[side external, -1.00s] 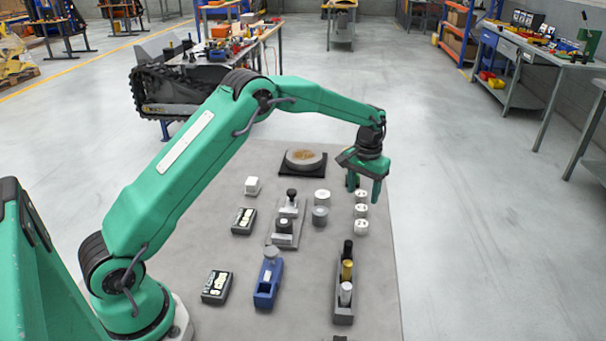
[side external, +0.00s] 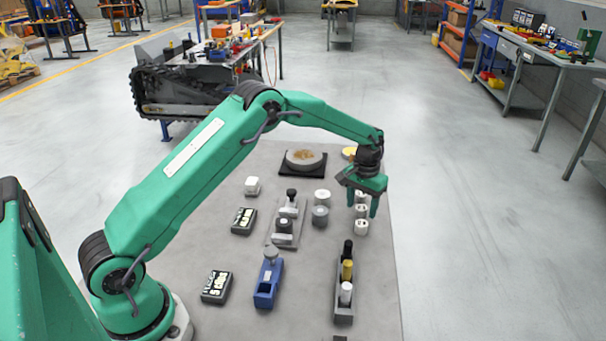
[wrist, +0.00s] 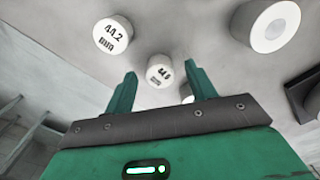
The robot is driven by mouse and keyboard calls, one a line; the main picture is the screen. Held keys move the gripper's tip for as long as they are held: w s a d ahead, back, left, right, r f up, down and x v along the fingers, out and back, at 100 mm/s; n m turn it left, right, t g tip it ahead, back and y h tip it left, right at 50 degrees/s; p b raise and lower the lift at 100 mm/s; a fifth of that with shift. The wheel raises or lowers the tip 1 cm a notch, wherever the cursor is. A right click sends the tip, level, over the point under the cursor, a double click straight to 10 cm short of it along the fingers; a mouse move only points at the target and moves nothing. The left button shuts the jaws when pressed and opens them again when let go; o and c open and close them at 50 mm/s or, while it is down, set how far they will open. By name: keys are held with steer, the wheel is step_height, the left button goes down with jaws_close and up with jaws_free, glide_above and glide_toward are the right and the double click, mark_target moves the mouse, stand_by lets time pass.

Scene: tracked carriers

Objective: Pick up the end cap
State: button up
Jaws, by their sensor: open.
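Three short white round caps stand in a row on the grey mat: a near cap (side external: 361,227), a middle one (side external: 361,211) and a far one (side external: 360,197), partly behind my gripper. My gripper (side external: 362,205) is open and empty, pointing down over this row. In the wrist view, a cap marked 44.2 (wrist: 113,35) lies left of the fingers. A cap reading about 44.6 (wrist: 160,71) shows between the tips of my gripper (wrist: 161,74), apparently untouched. A third white piece (wrist: 187,96) is mostly hidden by the right finger.
A white cylinder (side external: 322,197) and a grey one (side external: 320,216) stand left of the row. A dark rack (side external: 343,312) holds black, gold and white cylinders nearer the camera. The mat's right strip is clear.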

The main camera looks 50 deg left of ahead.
mark_target(362, 207)
steer(key=c, duration=1.1)
steer(key=shift+r, duration=0.8)
step_height(362, 207, up, 2)
steer(key=shift+r, duration=0.2)
steer(key=s+d+r, duration=0.2)
steer(key=d, duration=0.1)
steer(key=s+d+r, duration=0.1)
steer(key=d+r, duration=0.1)
steer(key=d, duration=0.1)
steer(key=s+d+r, duration=0.2)
steer(key=d+r, duration=0.1)
steer(key=d, duration=0.1)
steer(key=shift+s+d, duration=0.1)
steer(key=shift+s, duration=0.2)
